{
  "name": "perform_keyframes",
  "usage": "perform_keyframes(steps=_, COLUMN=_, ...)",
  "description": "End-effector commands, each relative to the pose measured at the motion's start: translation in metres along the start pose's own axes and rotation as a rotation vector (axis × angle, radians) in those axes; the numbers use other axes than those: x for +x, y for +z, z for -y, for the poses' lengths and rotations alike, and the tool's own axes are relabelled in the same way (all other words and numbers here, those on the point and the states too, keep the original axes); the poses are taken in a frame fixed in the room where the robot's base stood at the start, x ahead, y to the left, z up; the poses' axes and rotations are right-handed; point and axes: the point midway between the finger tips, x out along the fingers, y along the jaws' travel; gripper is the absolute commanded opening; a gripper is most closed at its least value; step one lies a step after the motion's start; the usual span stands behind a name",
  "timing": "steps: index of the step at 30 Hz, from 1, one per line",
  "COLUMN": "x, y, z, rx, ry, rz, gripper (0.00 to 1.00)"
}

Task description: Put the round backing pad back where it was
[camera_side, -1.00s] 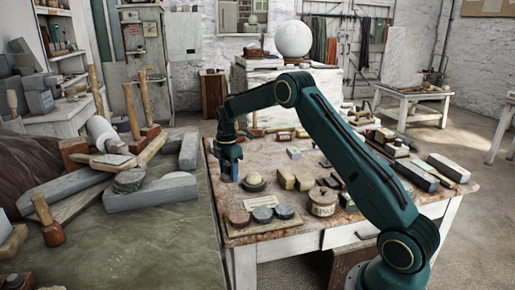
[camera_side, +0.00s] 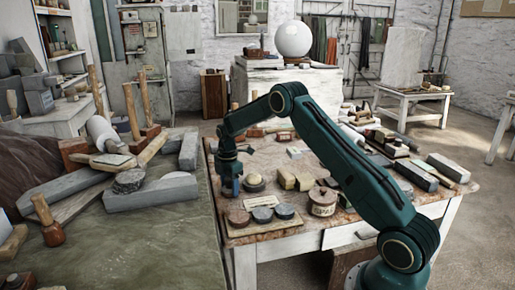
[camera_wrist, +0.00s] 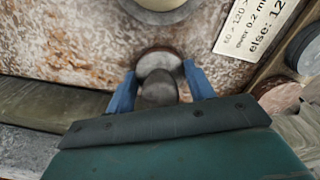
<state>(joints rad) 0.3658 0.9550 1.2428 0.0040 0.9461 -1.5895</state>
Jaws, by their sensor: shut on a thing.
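My gripper (camera_side: 231,191) is low over the left part of the stained worktable (camera_side: 350,218). In the wrist view, its two blue fingers (camera_wrist: 160,88) are shut on the round backing pad (camera_wrist: 158,62). The pad shows as a pale disc with a darker rim and a grey knob between the fingers. In the side view the fingers hide the pad. I cannot tell whether it touches the tabletop.
A pale dome on a dark disc (camera_side: 254,183) stands close to the right of my gripper. A board with round discs (camera_side: 262,228) lies in front, and a lidded tin (camera_side: 323,203) stands farther right. A printed label (camera_wrist: 255,25) shows in the wrist view.

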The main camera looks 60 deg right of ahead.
Motion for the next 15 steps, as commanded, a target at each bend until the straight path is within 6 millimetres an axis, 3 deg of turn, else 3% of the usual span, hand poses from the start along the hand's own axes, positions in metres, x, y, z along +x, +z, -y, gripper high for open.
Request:
perform_keyframes(steps=8, x=0.0023, y=0.0, z=-0.0001, rx=0.0, ry=0.0, rz=0.0, gripper=0.28)
perform_keyframes(steps=9, x=0.0029, y=0.0, z=-0.0001, rx=0.0, ry=0.0, rz=0.0, gripper=0.55)
perform_keyframes(steps=12, x=0.0026, y=0.0, z=-0.0001, rx=0.0, ry=0.0, rz=0.0, gripper=0.75)
perform_keyframes(steps=15, x=0.0025, y=0.0, z=-0.0001, rx=0.0, ry=0.0, rz=0.0, gripper=0.75)
